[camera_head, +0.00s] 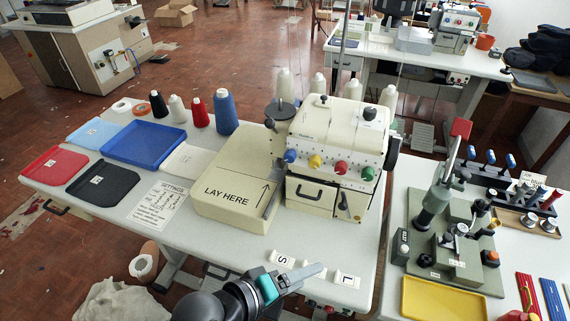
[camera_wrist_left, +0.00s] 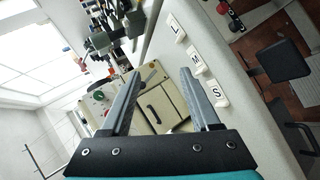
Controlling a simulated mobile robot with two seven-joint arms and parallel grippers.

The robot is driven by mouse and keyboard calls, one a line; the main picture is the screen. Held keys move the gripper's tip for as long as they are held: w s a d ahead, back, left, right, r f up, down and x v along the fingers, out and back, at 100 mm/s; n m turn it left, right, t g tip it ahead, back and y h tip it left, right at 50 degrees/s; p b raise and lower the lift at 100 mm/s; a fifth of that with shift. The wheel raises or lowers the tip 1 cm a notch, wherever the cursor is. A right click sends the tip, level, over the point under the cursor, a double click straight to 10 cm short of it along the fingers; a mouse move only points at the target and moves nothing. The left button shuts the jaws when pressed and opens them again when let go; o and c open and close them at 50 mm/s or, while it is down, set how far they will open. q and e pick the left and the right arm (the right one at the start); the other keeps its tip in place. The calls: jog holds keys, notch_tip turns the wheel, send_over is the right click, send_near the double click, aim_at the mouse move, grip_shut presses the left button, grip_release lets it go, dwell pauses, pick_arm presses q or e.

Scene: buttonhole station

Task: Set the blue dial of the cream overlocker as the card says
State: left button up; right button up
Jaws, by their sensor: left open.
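The cream overlocker (camera_head: 335,130) stands on the white table. Its front has a row of dials: blue (camera_head: 290,156), yellow (camera_head: 314,162), red (camera_head: 341,168) and green (camera_head: 367,174). The blue dial is leftmost; its setting is too small to read. The settings card (camera_head: 158,203) lies left of the machine, its written lines too small to read. My left gripper (camera_head: 318,270) is open and empty at the table's front edge, apart from the dials. In the left wrist view its open fingers (camera_wrist_left: 160,75) point towards the overlocker (camera_wrist_left: 163,105); I cannot make out the blue dial there. My right gripper is not in view.
A cream block marked LAY HERE (camera_head: 235,180) stands left of the dials. Letter tiles S (camera_head: 282,259) and L (camera_head: 347,279) lie near my left gripper; M (camera_wrist_left: 197,58) shows in the wrist view. Trays and thread cones fill the table's left. A second table (camera_head: 400,190) stands right.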

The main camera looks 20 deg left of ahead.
pick_arm(q)
jog(key=w+r+n+t+h, duration=0.1)
jog(key=w+r+n+t, duration=0.35)
jog(key=n, duration=0.65)
jog(key=n+t+y+p, duration=0.1)
jog(key=n+t+y, duration=0.45)
jog(key=n, duration=1.25)
send_near(289, 159)
jog(key=shift+g+y, duration=0.6)
jog(key=shift+y, duration=0.05)
jog(key=w, duration=0.2)
jog(key=w+p, duration=0.1)
jog(key=w, duration=0.2)
jog(key=w+d+r+p, duration=0.1)
jog(key=w, duration=0.2)
grip_shut()
